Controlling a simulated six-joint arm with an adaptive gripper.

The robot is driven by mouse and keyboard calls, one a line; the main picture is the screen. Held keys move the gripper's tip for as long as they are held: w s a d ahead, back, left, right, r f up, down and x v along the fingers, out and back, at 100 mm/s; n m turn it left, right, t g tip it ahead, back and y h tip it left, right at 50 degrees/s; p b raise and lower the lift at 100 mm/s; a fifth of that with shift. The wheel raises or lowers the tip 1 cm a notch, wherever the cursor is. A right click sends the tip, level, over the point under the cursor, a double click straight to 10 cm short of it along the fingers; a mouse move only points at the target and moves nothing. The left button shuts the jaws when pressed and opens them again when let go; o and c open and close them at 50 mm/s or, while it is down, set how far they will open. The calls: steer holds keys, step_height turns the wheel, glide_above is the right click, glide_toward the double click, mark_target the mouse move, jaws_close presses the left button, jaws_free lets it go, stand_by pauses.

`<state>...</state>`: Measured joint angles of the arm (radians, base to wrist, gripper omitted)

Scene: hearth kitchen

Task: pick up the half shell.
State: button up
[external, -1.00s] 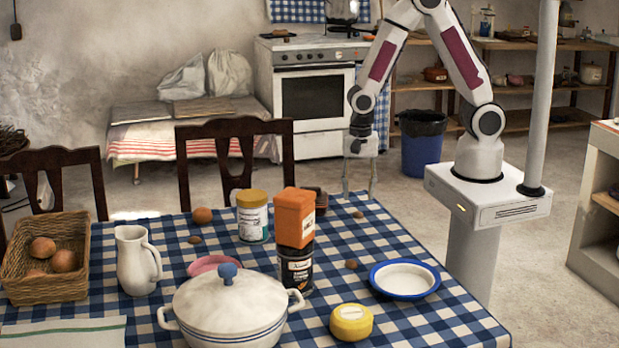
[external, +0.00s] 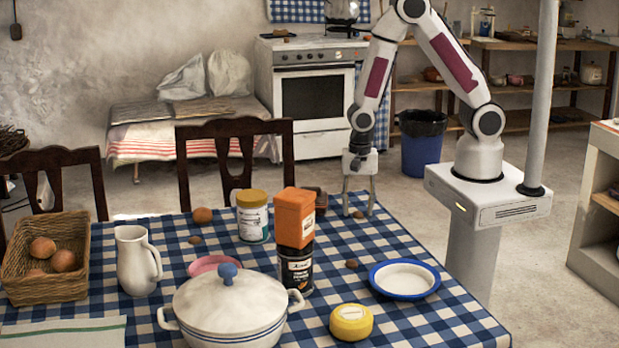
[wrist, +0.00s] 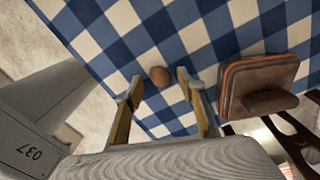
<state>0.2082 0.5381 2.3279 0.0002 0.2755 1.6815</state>
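A small round brown shell (wrist: 160,76) lies on the blue-checked tablecloth, between and slightly beyond my fingertips in the wrist view. In the external view the shell (external: 358,214) is near the table's back edge, below my gripper. My gripper (external: 358,210) points down with its two fingers apart, one on each side of the shell. In the wrist view my gripper (wrist: 160,84) is open and empty, with a gap on both sides of the shell. Two similar brown pieces lie elsewhere, one near the black can (external: 351,264) and one left of the jar (external: 195,240).
A brown container (wrist: 257,78) stands close to the right finger in the wrist view. An orange box (external: 294,218) on a black can (external: 296,268), a white jar (external: 253,222) and a lidded pot (external: 228,308) stand farther left. A blue-rimmed dish (external: 405,279) is nearer the front.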

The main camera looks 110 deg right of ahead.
steer(key=shift+f, duration=0.1)
stand_by(0.5)
steer(key=c, duration=0.8)
